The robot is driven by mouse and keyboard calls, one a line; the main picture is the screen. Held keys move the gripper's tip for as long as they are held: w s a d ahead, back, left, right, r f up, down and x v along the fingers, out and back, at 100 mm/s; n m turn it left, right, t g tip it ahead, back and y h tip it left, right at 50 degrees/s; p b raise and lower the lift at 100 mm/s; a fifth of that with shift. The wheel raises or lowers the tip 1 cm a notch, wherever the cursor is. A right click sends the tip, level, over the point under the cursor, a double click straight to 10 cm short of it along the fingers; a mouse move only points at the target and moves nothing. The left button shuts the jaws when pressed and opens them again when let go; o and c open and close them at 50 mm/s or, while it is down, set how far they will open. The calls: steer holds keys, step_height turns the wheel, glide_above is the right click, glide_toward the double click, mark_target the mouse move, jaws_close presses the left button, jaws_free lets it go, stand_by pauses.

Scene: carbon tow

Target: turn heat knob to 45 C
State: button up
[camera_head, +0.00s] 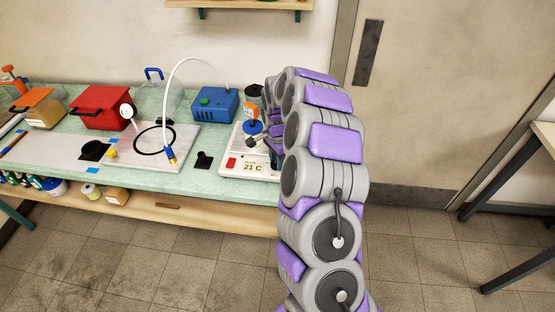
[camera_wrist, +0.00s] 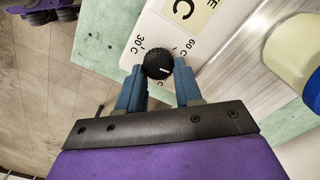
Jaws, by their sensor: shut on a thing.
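The heat knob (camera_wrist: 157,62) is a round black dial with a white line, on the white hot plate's front in the wrist view. My gripper (camera_wrist: 159,70) has its two blue fingers shut on the knob, one on each side. The printed 30 C mark is left of the knob and the 60 C mark right of it. The white line lies at the right part of the knob's face; its exact reading is unclear. In the head view the hot plate (camera_head: 236,171) has a display (camera_head: 252,166) reading 21 C. My arm hides the knob there.
The green bench (camera_head: 190,183) also holds a blue box (camera_head: 214,105), a red box (camera_head: 101,108), and a pale board (camera_head: 182,150) with a black ring (camera_head: 153,139). A small black stand (camera_head: 203,161) is left of the hot plate. Open floor lies in front.

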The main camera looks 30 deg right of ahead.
steer(key=shift+a, duration=0.45)
steer(key=shift+c, duration=1.1)
steer(key=shift+n+p, duration=0.3)
steer(key=shift+p, duration=0.05)
steer(key=n+p, duration=0.3)
steer(key=shift+r+n, duration=0.15)
steer(key=shift+n, duration=0.15)
steer(key=n+p, duration=0.4)
steer(key=n, duration=0.2)
steer(key=n+p, duration=0.1)
steer(key=n, duration=0.4)
steer(key=shift+n+p, duration=0.3)
steer(key=shift+p, duration=0.05)
steer(key=n, duration=0.6)
steer(key=shift+s+f+p, duration=0.1)
steer(key=shift+f+p, duration=0.1)
steer(key=shift+p, duration=0.2)
steer(key=shift+n, duration=0.3)
